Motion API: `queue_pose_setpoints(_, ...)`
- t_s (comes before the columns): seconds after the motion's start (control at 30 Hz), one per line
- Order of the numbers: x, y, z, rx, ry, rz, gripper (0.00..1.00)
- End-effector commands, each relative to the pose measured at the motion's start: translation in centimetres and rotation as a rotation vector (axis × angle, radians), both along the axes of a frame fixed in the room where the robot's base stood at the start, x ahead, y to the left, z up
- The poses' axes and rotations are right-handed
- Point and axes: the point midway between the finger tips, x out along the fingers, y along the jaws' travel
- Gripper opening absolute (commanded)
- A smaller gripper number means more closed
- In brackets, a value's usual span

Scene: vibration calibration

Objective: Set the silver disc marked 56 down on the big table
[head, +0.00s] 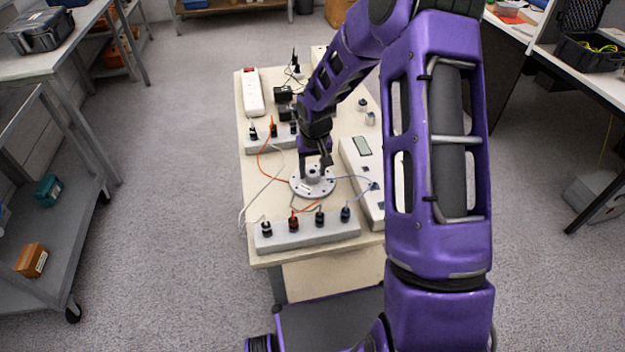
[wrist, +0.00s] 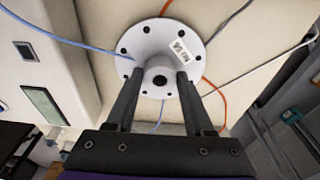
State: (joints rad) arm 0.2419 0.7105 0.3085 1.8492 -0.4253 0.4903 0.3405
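The silver disc (head: 312,188) is a round flange with a raised hub and small holes around its rim. In the wrist view the disc (wrist: 195,45) carries a white label that seems to read 56. My gripper (head: 314,162) points down at it. In the wrist view my gripper's fingertips (wrist: 161,77) lie against both sides of the hub, with no clear gap. The disc is over the cream table (head: 285,250), between a socket strip and a white instrument. Cables pass beneath it. I cannot tell whether its underside touches the table.
A grey strip with several plugs (head: 305,235) lies along the table's near edge. Another strip (head: 270,139) is behind. A white instrument (head: 360,165) stands right of the disc. A grey cart (head: 60,245) is at left; a workbench (head: 590,80) is at right. Floor between is clear.

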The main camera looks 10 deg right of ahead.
Motion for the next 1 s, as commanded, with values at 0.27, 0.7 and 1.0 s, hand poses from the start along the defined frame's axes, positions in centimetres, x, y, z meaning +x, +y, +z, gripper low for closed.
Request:
queue_pose_setpoints(0.27, -0.01, 0.00, 0.01, 0.000, 0.000, 0.000, 0.00)
queue_pose_setpoints(0.7, -0.01, -0.01, 0.02, 0.000, 0.000, 0.000, 0.00)
queue_pose_setpoints(1.0, -0.01, -0.01, 0.02, 0.000, 0.000, 0.000, 0.00)
